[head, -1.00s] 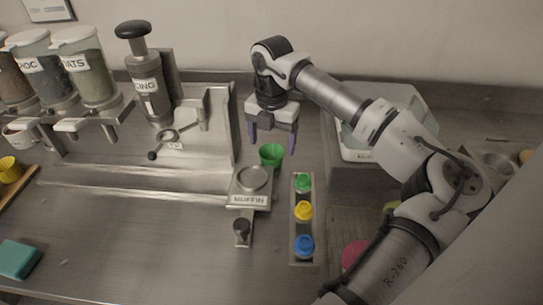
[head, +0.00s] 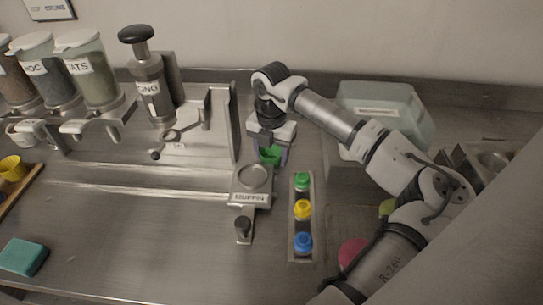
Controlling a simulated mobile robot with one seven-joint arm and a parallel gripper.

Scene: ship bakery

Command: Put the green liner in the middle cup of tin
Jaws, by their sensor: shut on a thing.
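The green liner (head: 268,156) is a small green cup at the counter's middle, just behind the round-topped metal stand. My gripper (head: 270,158) points down over it, with its purple fingers on either side. It is shut on the liner, and the fingers hide part of its sides. I cannot tell whether the liner still touches the counter. What looks like a metal tin with a round cup (head: 494,159) shows at the far right. My arm hides much of it, so its middle cup cannot be made out.
The metal stand labelled MUFFIN (head: 251,197) is just in front of the gripper. A rack (head: 293,246) holds green-, yellow- and blue-capped bottles. A pale box (head: 385,105) stands behind my arm. A dispenser (head: 149,90) stands left. The front-left counter is mostly clear.

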